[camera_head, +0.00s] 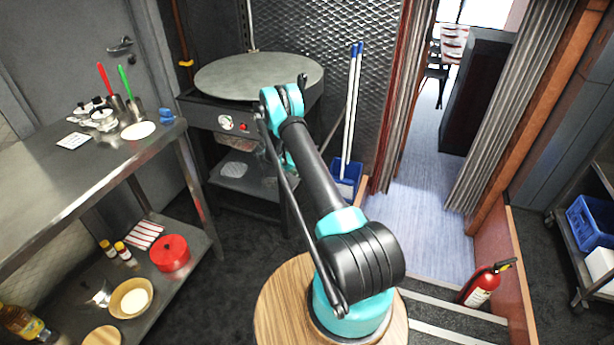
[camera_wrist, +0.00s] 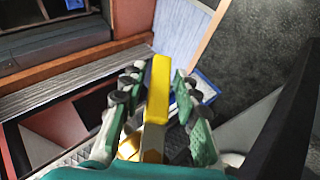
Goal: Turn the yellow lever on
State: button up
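A yellow lever (camera_wrist: 159,90) shows in the wrist view as a long flat bar. It lies between the two fingers of my gripper (camera_wrist: 160,72). The fingers are apart, with a gap visible on each side of the lever, so the gripper is open. The lower end of the lever runs down to a brassy fitting (camera_wrist: 131,147), partly hidden by a finger. In the head view my arm hides most of the gripper, and I cannot make out this lever there.
A round griddle (camera_head: 258,75) on a metal stand is behind my arm. A steel counter (camera_head: 75,185) stands at the left. A blue bucket (camera_head: 347,185) with blue-topped poles is right of the arm. A fire extinguisher (camera_head: 484,284) stands by the steps. A yellow fitting (camera_head: 186,63) sits on a copper pipe.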

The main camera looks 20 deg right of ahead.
jog(key=shift+o, duration=0.3)
jog(key=v, duration=1.2)
jog(key=shift+w, duration=0.1)
jog(key=shift+c, duration=0.5)
